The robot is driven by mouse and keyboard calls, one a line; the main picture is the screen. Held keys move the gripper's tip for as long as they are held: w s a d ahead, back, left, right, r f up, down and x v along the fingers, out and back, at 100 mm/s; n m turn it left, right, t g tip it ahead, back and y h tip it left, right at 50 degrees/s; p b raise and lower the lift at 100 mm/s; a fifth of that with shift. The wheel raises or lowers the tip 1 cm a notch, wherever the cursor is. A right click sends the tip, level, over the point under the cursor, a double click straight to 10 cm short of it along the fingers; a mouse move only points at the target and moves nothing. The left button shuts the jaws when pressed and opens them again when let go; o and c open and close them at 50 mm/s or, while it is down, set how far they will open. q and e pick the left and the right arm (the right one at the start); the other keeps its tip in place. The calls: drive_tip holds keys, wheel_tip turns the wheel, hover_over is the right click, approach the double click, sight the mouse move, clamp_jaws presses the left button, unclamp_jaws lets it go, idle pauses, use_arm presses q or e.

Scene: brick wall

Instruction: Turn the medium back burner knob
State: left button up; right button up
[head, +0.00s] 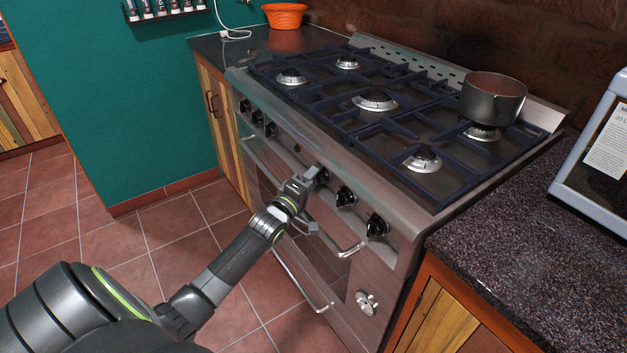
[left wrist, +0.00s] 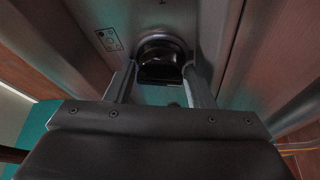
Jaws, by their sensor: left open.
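The stove's front panel carries a row of black knobs. One knob (head: 323,175) near the middle is at the tip of my left gripper (head: 308,182) in the head view and is partly covered by it. In the left wrist view this black knob (left wrist: 161,58) sits between the two open fingers of my left gripper (left wrist: 160,76). The fingers flank its lower part; I cannot tell whether they touch it. A small burner symbol plate (left wrist: 108,40) is on the panel left of the knob. My right gripper is not in view.
Two more knobs, one near (head: 346,196) and one farther right (head: 377,226), sit right of my gripper. Several knobs (head: 257,117) are to the left. Oven door handles (head: 345,247) stick out below. A pot (head: 493,98) stands on the back right burner.

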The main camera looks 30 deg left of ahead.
use_arm(q)
drive_tip(key=c, duration=0.7)
